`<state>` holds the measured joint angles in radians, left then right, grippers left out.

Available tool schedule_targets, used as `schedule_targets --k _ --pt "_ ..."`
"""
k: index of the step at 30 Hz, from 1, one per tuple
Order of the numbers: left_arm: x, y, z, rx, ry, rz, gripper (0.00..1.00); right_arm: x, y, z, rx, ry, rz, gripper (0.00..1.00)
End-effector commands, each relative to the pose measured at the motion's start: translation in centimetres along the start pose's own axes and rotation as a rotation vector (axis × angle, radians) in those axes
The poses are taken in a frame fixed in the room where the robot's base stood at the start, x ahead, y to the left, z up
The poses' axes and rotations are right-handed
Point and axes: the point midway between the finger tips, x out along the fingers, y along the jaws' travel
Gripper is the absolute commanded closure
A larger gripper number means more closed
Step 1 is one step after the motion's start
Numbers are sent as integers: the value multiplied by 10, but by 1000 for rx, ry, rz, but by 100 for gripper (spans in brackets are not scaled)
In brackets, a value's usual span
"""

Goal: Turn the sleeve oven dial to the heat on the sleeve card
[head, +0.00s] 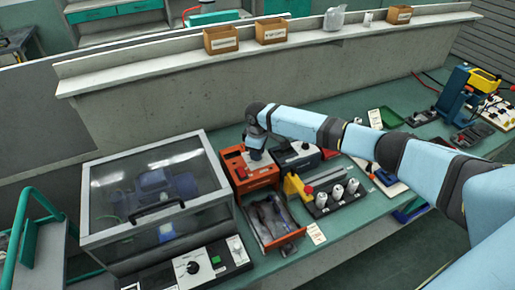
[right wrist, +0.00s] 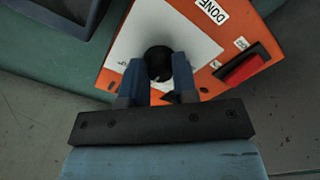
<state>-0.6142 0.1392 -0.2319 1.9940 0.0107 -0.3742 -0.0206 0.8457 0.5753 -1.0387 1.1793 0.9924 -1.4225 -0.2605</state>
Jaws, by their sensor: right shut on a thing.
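The orange sleeve oven (head: 262,180) stands on the bench, right of the clear-lidded case. In the right wrist view its top shows a white plate (right wrist: 190,32), a "DONE" label and a black dial knob (right wrist: 158,62). My right gripper (right wrist: 157,80) is shut on that knob from above; the fingers hide part of it and the dial marks are unreadable. In the head view my right gripper (head: 256,152) is over the oven's top. A small printed card (head: 316,234) is at the bench's front edge; I cannot tell whether it is the sleeve card. My left gripper is out of view.
A clear-lidded case (head: 150,190) stands left of the oven, with a dial panel (head: 193,266) in front. An orange tray (head: 272,238) sits before the oven. A black rack of white-topped cylinders (head: 335,200) is at right. A red switch (right wrist: 243,70) is beside the knob.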

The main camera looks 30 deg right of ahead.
Motion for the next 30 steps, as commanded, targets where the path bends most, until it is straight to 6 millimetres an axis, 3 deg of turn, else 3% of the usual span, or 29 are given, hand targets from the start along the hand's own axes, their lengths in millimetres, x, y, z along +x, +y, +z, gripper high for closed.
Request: schedule_targets --k 15,30 --pt "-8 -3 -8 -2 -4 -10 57 -2 0 -1 -394 3 1 97" --pt "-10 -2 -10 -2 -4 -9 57 -2 1 -1 -507 4 2 97"
